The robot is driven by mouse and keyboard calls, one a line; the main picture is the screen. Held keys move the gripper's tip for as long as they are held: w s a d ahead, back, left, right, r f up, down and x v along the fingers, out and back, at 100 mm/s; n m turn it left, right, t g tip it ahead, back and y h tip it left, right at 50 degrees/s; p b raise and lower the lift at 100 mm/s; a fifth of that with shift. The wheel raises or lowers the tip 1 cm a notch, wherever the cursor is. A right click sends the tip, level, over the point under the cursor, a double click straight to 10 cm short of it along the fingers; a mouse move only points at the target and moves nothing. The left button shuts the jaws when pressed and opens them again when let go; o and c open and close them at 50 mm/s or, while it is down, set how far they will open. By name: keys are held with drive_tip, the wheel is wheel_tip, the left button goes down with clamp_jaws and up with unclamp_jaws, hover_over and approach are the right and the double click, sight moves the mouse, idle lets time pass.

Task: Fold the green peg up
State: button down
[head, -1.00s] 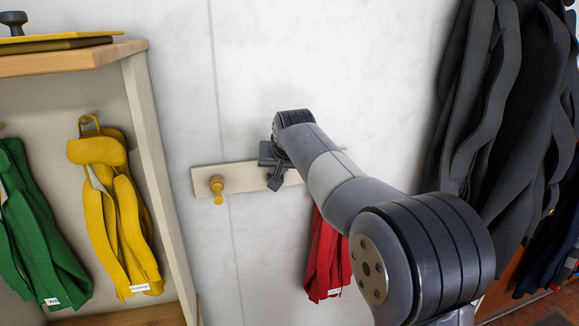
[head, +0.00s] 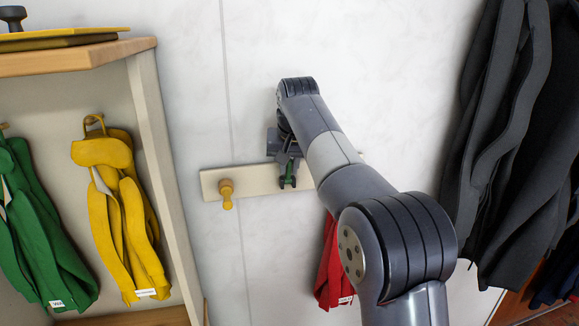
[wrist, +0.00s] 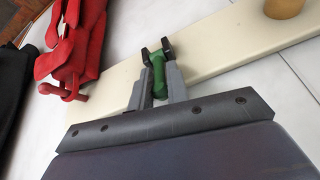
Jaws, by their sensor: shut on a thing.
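The green peg (wrist: 158,75) is on the pale wooden wall rail (wrist: 215,50), between the two dark fingers of my gripper (wrist: 157,62) in the wrist view. The fingers are shut on it. In the head view a strip of the green peg (head: 289,169) shows between the fingers of my gripper (head: 288,183), which point downward in front of the rail (head: 255,180). My wrist and fingers hide part of the peg, so its exact angle is hard to tell.
A yellow peg (head: 227,194) hangs down on the rail left of my gripper. A red garment (head: 335,270) hangs right of it, on a red peg (wrist: 66,92). A cubby with yellow (head: 125,215) and green garments stands left; dark garments (head: 500,140) hang right.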

idle(0.4)
drive_tip(key=c, duration=1.4)
unclamp_jaws()
drive_tip(key=v, duration=1)
drive_tip(key=shift+r, duration=0.35)
drive_tip(key=shift+s, duration=0.1)
drive_tip(key=shift+c, duration=0.2)
